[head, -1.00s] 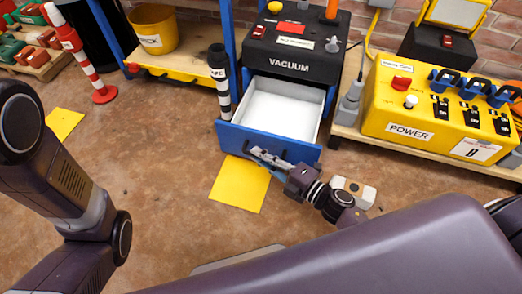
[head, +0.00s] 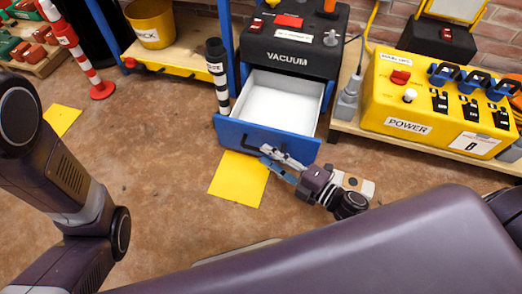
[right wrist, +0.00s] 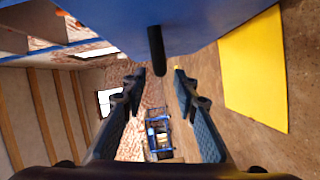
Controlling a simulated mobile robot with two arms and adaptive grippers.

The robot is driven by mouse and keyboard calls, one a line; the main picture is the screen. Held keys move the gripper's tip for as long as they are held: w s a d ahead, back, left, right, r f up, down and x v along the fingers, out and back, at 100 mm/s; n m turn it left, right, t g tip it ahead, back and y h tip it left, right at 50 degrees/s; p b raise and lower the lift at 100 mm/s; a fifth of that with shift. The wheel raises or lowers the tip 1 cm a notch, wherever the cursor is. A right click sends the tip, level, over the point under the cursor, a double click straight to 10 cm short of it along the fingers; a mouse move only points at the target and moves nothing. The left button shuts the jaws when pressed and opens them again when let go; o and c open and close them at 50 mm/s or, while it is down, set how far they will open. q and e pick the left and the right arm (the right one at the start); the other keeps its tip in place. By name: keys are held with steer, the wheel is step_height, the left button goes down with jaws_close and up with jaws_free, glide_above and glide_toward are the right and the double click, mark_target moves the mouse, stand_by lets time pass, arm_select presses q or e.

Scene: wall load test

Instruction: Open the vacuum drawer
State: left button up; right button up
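The blue-fronted drawer (head: 232,132) under the black vacuum unit (head: 290,40) is pulled well out, and its white inside is empty. Its dark handle (head: 252,144) is on the front face and shows as a black bar in the right wrist view (right wrist: 156,45). My right gripper (head: 271,161) is just in front of the drawer face, near the right part of the handle. In the right wrist view its two fingers (right wrist: 152,85) are spread apart, with the handle's end near the gap between the tips and no visible grip on it. My left gripper is out of view.
A yellow sheet (head: 237,180) lies on the floor below the drawer. A black-and-white striped post (head: 217,75) stands left of the drawer. A yellow power box (head: 430,105) sits on a low shelf at right. Floor at centre left is clear.

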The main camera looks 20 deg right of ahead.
steer(key=v, duration=0.8)
